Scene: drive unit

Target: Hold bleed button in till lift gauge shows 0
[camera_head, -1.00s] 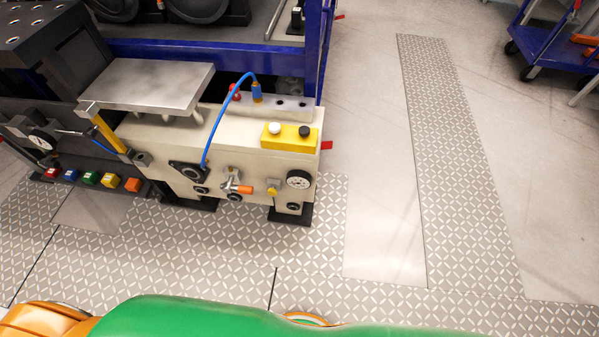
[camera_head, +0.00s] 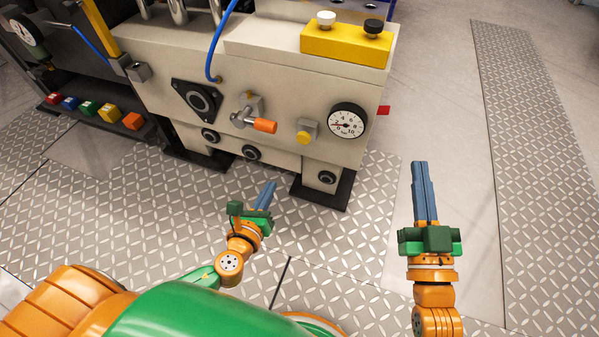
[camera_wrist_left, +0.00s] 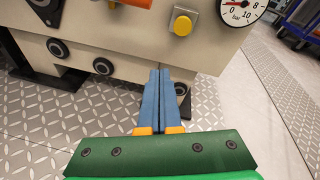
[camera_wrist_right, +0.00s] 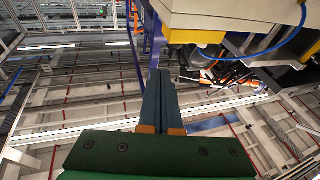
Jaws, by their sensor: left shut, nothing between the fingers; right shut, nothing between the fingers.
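A yellow round button (camera_head: 304,137) on a square mount sits on the front of the cream machine, left of the white gauge (camera_head: 347,121). Both show in the left wrist view, the yellow button (camera_wrist_left: 183,25) and part of the gauge (camera_wrist_left: 243,8), marked bar. The gauge's red needle is on its left side; its exact reading is too small to tell. My left gripper (camera_head: 268,187) is shut and empty, below and left of the button, apart from the machine. My right gripper (camera_head: 419,165) is shut and empty, right of the machine over the floor, pointing upward in the picture.
An orange-tipped valve handle (camera_head: 264,126) sits left of the button. A yellow box (camera_head: 345,45) with white and black knobs is on top. A blue hose (camera_head: 217,45) curves down to the machine. Colored blocks (camera_head: 89,108) line the left. Patterned floor is clear in front.

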